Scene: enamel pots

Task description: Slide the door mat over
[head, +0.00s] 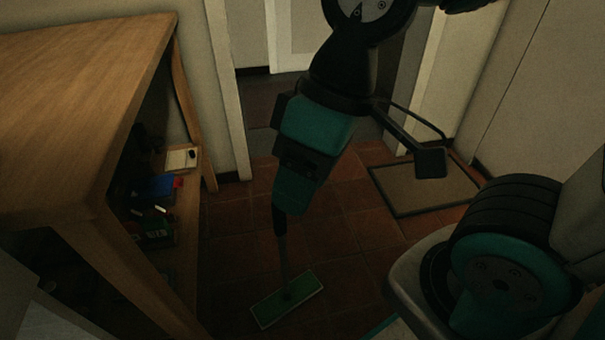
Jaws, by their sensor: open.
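The door mat (425,188) lies flat on the tiled floor at the right of the middle, a grey-brown rectangle with a dark border. A dark bracket of my arm crosses in front of its upper edge. My gripper (281,212) hangs pointing down, left of the mat and apart from it in the picture. It is open, though its fingers are hard to make out in the dim light.
A green flat mop-like head (287,299) with a thin shaft is below my gripper; whether they touch is unclear. A wooden table (85,90) with shelved items fills the left. A doorway is behind; tiles between table and mat are mostly clear.

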